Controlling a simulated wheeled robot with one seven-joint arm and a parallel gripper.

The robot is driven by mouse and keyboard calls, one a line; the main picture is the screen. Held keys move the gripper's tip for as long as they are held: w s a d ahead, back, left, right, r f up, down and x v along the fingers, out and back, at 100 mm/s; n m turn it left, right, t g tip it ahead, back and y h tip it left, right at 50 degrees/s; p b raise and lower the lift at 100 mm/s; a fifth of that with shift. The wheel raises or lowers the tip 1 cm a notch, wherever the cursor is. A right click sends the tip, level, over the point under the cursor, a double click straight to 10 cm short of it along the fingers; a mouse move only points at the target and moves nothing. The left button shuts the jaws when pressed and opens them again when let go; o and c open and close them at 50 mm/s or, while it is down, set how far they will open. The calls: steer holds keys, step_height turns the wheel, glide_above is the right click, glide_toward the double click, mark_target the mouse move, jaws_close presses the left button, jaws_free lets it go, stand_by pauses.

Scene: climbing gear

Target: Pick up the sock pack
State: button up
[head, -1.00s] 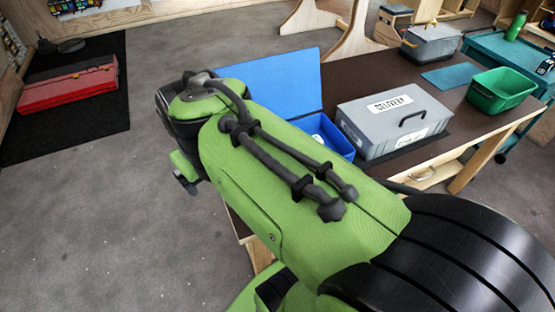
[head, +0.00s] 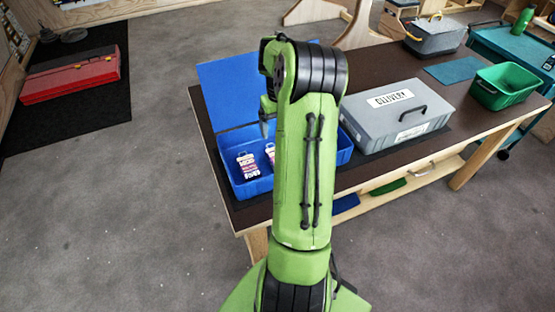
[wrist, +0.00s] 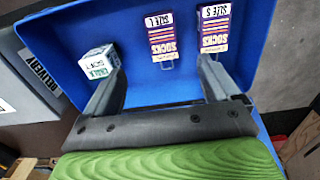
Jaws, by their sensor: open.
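Two sock packs lie in the open blue box (head: 232,187). In the wrist view, one is marked size L (wrist: 163,42) and the other size S (wrist: 215,30). In the head view, one pack (head: 247,166) shows clearly at the left of the box; the other (head: 270,154) is partly hidden by my arm. My gripper (wrist: 162,68) is open and empty above the box. The size L pack appears between its fingertips, ahead of them; the size S pack is near the right finger. In the head view my gripper is mostly hidden behind my arm.
A white chalk box (wrist: 98,62) sits in the blue box by the left finger. The box's blue lid (head: 240,85) stands open behind it. A grey delivery case (head: 395,115) is beside it on the brown table (head: 370,65). A green bin (head: 503,88) stands farther right.

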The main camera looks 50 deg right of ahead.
step_height(320, 180, down, 8)
steer(key=shift+f+b, duration=0.1)
steer(key=shift+b, duration=0.55)
step_height(320, 180, down, 6)
steer(key=shift+w+a+r+b, duration=0.15)
steer(key=shift+r+b, duration=0.1)
steer(key=shift+b, duration=0.35)
steer(key=shift+r, duration=0.15)
steer(key=c, duration=1.2)
step_height(320, 180, up, 10)
steer(key=shift+p, duration=1.05)
steer(key=shift+c, duration=0.2)
